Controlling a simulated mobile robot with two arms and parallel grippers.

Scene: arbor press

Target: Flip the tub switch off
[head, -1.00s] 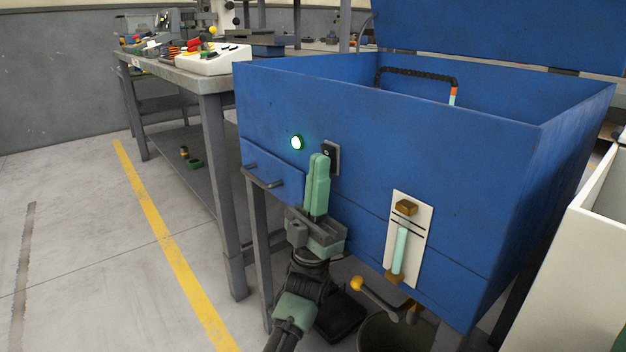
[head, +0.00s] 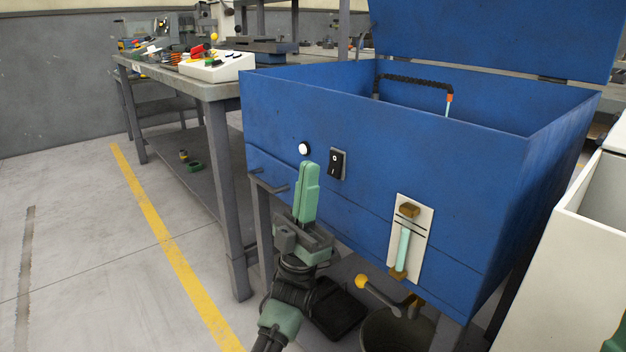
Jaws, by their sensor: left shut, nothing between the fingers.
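The blue tub (head: 330,110) stands on legs with its lid raised. On its front wall is a black rocker switch (head: 336,164) with white marks, now in plain view. A round white indicator lamp (head: 305,148) sits to the left of the switch and shows no green glow. My left gripper (head: 309,168) is shut and empty, its green fingers pointing up. It is in front of the tub wall, just left of the switch and below the lamp, apart from the switch in the picture. My right gripper is not in view.
A level gauge (head: 404,241) is on the tub front to the right. A yellow-knobbed lever (head: 362,281) and a dark bucket (head: 395,332) are below. A workbench (head: 200,88) stands at the left and a white bin (head: 560,270) at the right. Floor at left is clear.

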